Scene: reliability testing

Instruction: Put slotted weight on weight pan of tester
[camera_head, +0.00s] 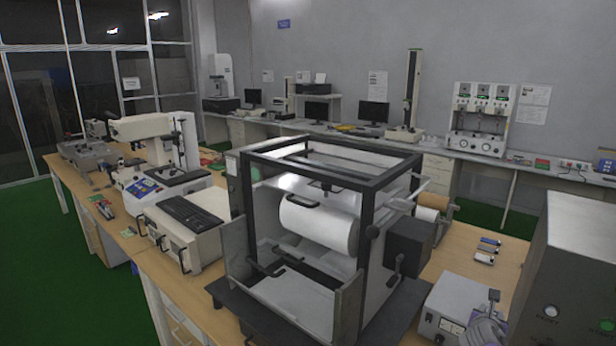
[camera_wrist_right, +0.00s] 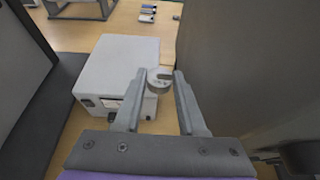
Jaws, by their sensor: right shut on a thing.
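My right gripper (camera_wrist_right: 159,84) is shut on the slotted weight (camera_wrist_right: 159,86), a small pale metal disc with a dark slot, held between its fingertips. In the right wrist view the weight is in front of a white box-shaped instrument (camera_wrist_right: 112,62); its height above the table is hard to tell. In the head view my right gripper (camera_head: 492,302) is at the lower right, beside the same white instrument (camera_head: 450,302); the weight cannot be made out there. I cannot pick out a weight pan in either view. My left gripper is not in view.
A large black-framed machine with a white roller (camera_head: 320,225) fills the middle of the wooden table. A tall grey cabinet (camera_head: 570,260) stands close on the right of my right gripper. Several small blue and dark items (camera_head: 487,248) lie behind, with bare tabletop around them.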

